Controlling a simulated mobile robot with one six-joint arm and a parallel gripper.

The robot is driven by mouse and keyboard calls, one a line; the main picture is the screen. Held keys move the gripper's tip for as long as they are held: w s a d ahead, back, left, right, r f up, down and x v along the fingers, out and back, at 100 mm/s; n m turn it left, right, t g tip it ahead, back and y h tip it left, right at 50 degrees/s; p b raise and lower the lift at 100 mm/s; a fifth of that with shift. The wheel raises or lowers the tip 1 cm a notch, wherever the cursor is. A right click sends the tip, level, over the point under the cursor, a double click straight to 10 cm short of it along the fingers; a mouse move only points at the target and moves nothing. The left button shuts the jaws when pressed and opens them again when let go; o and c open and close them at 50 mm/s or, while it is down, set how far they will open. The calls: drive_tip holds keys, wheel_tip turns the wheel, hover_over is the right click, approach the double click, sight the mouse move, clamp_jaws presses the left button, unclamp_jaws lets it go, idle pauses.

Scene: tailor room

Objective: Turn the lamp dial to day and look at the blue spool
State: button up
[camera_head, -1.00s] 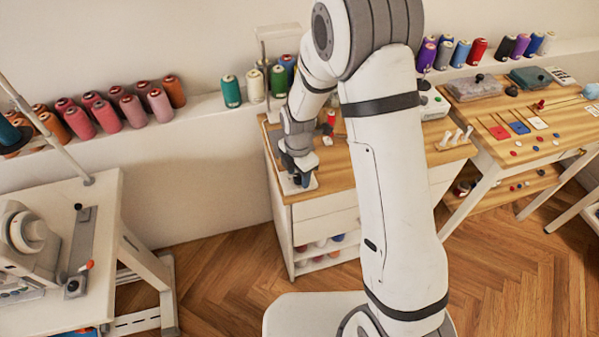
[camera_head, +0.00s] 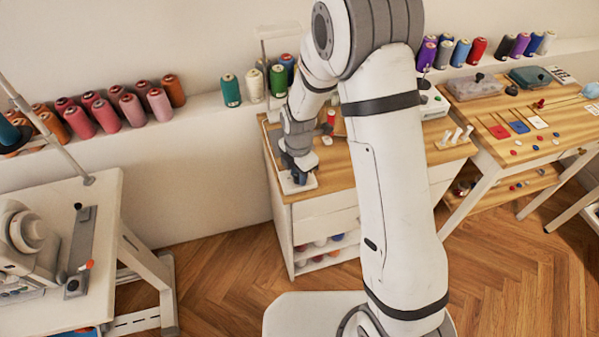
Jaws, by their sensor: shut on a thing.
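My gripper (camera_head: 299,174) points down at the front left corner of the wooden-topped cabinet (camera_head: 340,170). It is shut on the lamp dial, which sits on a small white plate (camera_head: 311,183); the fingers hide most of the dial and its marking. A thin white lamp frame (camera_head: 283,28) stands behind, by the wall. A blue spool (camera_head: 288,62) is on the ledge behind my arm, beside green and cream spools. Other blue spools (camera_head: 461,53) stand on the ledge to the right. I cannot tell which blue spool is meant.
My arm hides the middle of the cabinet top. A red spool (camera_head: 331,117) and white pegs (camera_head: 456,137) stand on it. A table with coloured cards (camera_head: 519,127) is at right. A white sewing table (camera_head: 105,200) is at left. Bare floor (camera_head: 220,270) lies between.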

drive_tip(key=shift+m, duration=0.4)
drive_tip(key=m+b, duration=0.2)
drive_tip(key=m, duration=0.1)
drive_tip(key=shift+w+m+b, duration=0.1)
drive_tip(key=shift+m+b, duration=0.2)
drive_tip(key=shift+m, duration=0.1)
drive_tip(key=m+b, duration=0.2)
drive_tip(key=m, duration=0.4)
drive_tip(key=m+b, duration=0.2)
drive_tip(key=m, duration=0.3)
drive_tip(key=shift+w+m, duration=0.1)
drive_tip(key=shift+m, duration=0.3)
drive_tip(key=m+b, duration=0.1)
drive_tip(key=m, duration=0.4)
drive_tip(key=shift+w+r, duration=0.1)
drive_tip(key=shift+r, duration=0.05)
drive_tip(key=shift+m, duration=0.3)
drive_tip(key=o, duration=1)
